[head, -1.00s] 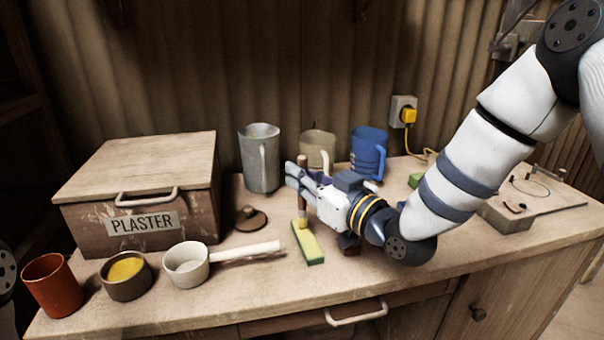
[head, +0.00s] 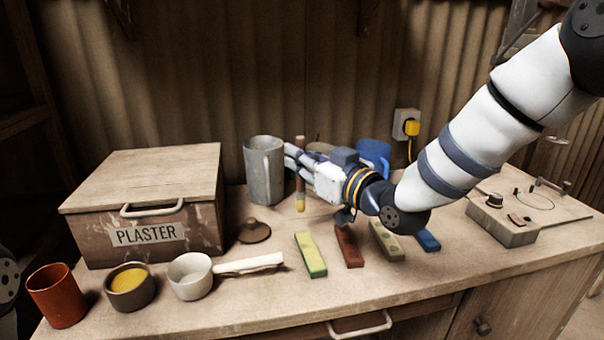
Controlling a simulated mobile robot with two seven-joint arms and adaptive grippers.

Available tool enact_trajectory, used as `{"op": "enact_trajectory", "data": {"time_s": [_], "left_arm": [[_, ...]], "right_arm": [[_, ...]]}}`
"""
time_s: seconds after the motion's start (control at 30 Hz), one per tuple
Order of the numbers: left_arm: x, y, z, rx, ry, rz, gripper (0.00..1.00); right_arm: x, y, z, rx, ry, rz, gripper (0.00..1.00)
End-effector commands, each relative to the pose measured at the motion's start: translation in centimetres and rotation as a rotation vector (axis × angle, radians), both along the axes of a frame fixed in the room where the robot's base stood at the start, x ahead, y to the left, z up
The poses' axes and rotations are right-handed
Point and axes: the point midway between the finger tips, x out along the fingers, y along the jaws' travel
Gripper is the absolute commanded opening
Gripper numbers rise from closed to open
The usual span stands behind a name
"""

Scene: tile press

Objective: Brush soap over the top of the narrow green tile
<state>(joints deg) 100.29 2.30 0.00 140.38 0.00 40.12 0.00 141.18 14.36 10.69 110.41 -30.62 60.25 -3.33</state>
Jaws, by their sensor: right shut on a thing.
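My right gripper (head: 298,164) is shut on the wooden handle of a brush (head: 300,189). The brush hangs upright, its yellow bristle tip pointing down, behind the green tile and apart from it. The narrow green tile (head: 311,255) lies on the bench at the left end of a row of tiles. Its sides are green and its top looks yellowish. A round brown bowl (head: 117,294) holds a yellow substance (head: 129,278), seemingly the soap, at the front left. My left gripper is not in view.
Red-brown (head: 348,246), beige (head: 387,241) and blue (head: 427,240) tiles lie to the right. A grey jug (head: 264,170) stands close left of my gripper, a blue mug (head: 374,150) behind it. A white ladle (head: 190,276) and plaster box (head: 141,203) are left.

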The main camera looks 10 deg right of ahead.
Motion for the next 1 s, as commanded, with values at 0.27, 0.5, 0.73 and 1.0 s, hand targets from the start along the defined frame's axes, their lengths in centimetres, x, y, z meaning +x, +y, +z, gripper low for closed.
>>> {"op": "enact_trajectory", "data": {"time_s": [0.27, 0.5, 0.73, 1.0], "left_arm": [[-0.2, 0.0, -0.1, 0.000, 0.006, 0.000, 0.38], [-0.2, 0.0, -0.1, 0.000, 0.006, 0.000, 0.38], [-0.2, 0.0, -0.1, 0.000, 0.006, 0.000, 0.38], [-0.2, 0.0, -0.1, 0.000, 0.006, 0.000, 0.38]], "right_arm": [[0.1, 0.0, 1.2, 0.000, 0.004, -0.001, 0.00], [0.1, 0.0, 1.5, 0.001, 0.004, -0.001, 0.00], [0.1, 0.0, 3.9, 0.001, 0.002, -0.001, 0.00], [0.1, 0.0, 4.2, 0.001, 0.006, -0.001, 0.00]]}}
